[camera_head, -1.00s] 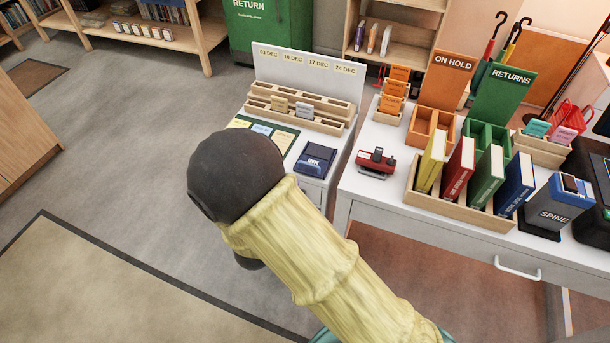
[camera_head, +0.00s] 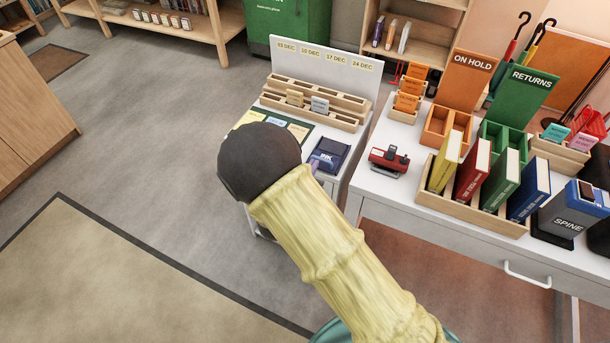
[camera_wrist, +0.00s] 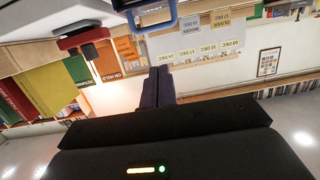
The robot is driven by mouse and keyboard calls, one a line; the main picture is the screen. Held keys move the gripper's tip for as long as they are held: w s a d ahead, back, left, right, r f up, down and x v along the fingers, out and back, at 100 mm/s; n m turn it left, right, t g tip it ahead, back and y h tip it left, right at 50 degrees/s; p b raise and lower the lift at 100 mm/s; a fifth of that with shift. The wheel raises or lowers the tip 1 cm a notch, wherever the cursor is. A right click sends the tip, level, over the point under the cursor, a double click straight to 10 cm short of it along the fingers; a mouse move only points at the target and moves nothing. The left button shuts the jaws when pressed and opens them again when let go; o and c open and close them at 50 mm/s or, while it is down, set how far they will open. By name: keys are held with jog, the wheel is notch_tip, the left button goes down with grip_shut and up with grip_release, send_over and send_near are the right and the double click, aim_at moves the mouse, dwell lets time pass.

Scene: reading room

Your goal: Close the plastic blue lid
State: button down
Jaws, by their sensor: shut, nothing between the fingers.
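The blue ink pad box (camera_head: 332,154), labelled INK, sits on the front of the small white desk (camera_head: 338,187). Its dark blue lid faces me; its exact angle is hard to tell. My gripper (camera_head: 315,167) shows only as a small purplish tip past my dark wrist, at the box's left front edge, partly covering the label. In the wrist view my gripper's two dark purple fingers (camera_wrist: 158,72) are together and empty. A blue rimmed part (camera_wrist: 150,15), likely of the ink pad box, lies beyond the fingertips there. I cannot tell whether they touch it.
A red stapler (camera_head: 389,160) stands on the neighbouring desk to the right, beside a wooden tray (camera_head: 470,212) of upright books. A wooden card rack (camera_head: 314,105) and a date board (camera_head: 322,68) stand behind the ink pad box. Open floor lies to the left.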

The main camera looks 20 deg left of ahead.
aim_at(328, 156)
jog(key=w+f, duration=0.3)
jog(key=w, duration=0.2)
jog(key=shift+d+f, duration=0.15)
jog(key=shift+f, duration=0.25)
jog(key=w, duration=0.2)
jog(key=w+b, duration=0.1)
jog(key=w, duration=0.1)
jog(key=w+b, duration=0.1)
jog(key=w, duration=0.2)
jog(key=shift+w+d+f, duration=0.1)
jog(key=shift+d+f, duration=0.05)
jog(key=shift+d, duration=0.1)
jog(key=shift+w+d, duration=0.1)
jog(key=shift+w, duration=0.2)
jog(key=shift+r, duration=0.3)
